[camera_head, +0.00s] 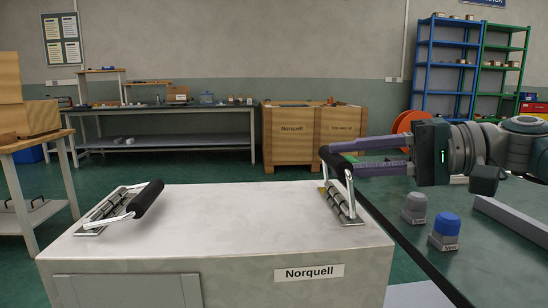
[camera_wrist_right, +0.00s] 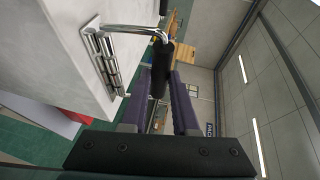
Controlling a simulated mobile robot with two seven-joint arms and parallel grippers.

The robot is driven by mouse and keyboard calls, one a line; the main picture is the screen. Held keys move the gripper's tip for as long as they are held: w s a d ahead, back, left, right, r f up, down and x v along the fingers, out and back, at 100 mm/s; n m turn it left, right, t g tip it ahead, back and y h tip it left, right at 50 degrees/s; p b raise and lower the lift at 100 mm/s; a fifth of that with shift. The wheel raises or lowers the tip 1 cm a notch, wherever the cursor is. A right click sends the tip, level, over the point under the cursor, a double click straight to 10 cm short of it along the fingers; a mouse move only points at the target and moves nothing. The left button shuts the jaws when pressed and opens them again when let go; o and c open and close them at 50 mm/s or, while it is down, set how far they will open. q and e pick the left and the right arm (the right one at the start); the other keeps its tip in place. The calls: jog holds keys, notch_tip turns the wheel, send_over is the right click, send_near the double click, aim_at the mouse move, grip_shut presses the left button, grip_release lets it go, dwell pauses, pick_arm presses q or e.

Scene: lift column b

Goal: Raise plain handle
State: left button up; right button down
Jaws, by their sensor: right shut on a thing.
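A pale box (camera_head: 220,218) labelled Norquell carries two hinged metal handles with black grips. The right handle (camera_head: 348,190) stands up steeply from its hinge plate. Its black grip (camera_head: 335,160) is between the purple fingers of my right gripper (camera_head: 342,158), which is shut on it. The right wrist view shows the same grip (camera_wrist_right: 161,72) between the fingers, with the hinge plate (camera_wrist_right: 103,62) beside it. The left handle (camera_head: 146,198) lies low, leaning to the right over the box top. My left gripper is not in view.
A dark table (camera_head: 430,245) on the right holds a grey knob-like piece (camera_head: 415,207), a blue-topped one (camera_head: 446,230) and a long grey bar (camera_head: 515,215). A wooden crate (camera_head: 291,155) stands behind. The box top between the handles is clear.

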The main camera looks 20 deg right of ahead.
jog(key=c, duration=0.7)
grip_release()
jog(key=v, duration=1)
